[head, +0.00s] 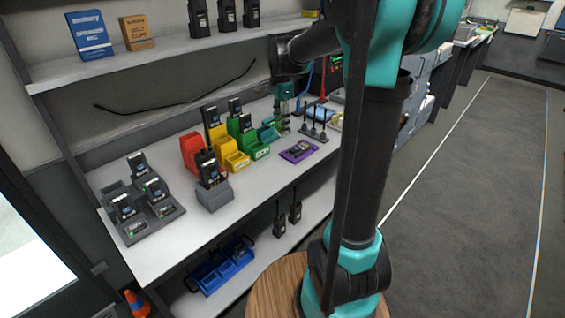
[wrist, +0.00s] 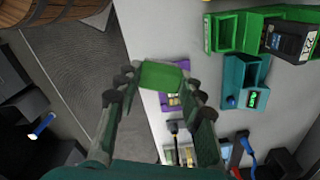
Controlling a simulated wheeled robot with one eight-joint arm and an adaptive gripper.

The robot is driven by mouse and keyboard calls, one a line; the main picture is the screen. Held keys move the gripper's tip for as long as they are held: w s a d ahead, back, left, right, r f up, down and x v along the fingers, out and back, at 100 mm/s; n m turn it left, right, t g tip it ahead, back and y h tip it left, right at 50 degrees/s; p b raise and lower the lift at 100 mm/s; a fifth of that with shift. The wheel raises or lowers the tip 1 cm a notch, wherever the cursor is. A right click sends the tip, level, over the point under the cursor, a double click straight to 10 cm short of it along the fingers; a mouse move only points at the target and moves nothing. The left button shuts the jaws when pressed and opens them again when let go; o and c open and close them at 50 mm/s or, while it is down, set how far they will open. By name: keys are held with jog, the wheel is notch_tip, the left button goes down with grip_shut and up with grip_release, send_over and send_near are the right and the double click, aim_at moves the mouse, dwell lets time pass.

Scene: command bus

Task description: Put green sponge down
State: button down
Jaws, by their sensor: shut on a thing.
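My gripper (wrist: 158,88) is shut on the green sponge (wrist: 163,76), which shows between the fingertips in the wrist view. In the head view my gripper (head: 283,122) hangs over the back part of the white counter (head: 240,190), behind the purple tray (head: 299,150). I cannot make out the sponge clearly in that view. In the wrist view the purple tray (wrist: 167,104) shows just beyond and partly behind the sponge. How far the sponge is above the counter is hard to tell.
Green bins (head: 255,152), yellow bins (head: 237,162) and a red bin (head: 192,152) stand left of my gripper, with radios. A rack (head: 315,133) stands to the right. Bare counter lies in front of the bins.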

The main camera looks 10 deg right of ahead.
aim_at(281, 167)
notch_tip(281, 167, down, 15)
jog(key=shift+r, duration=0.15)
dwell(0.4)
jog(key=c, duration=1)
grip_release()
jog(key=shift+o, duration=0.2)
notch_tip(281, 167, up, 11)
jog(key=shift+f, duration=0.1)
jog(key=shift+s+r, duration=0.1)
jog(key=shift+r, duration=0.4)
jog(key=s+d+f+n+t, duration=0.2)
jog(key=s+f+n, duration=0.4)
jog(key=s, duration=0.5)
jog(key=s+d+f+n+t, duration=0.2)
jog(key=s+f+n, duration=0.5)
jog(key=s+n, duration=0.2)
jog(key=shift+s, duration=0.9)
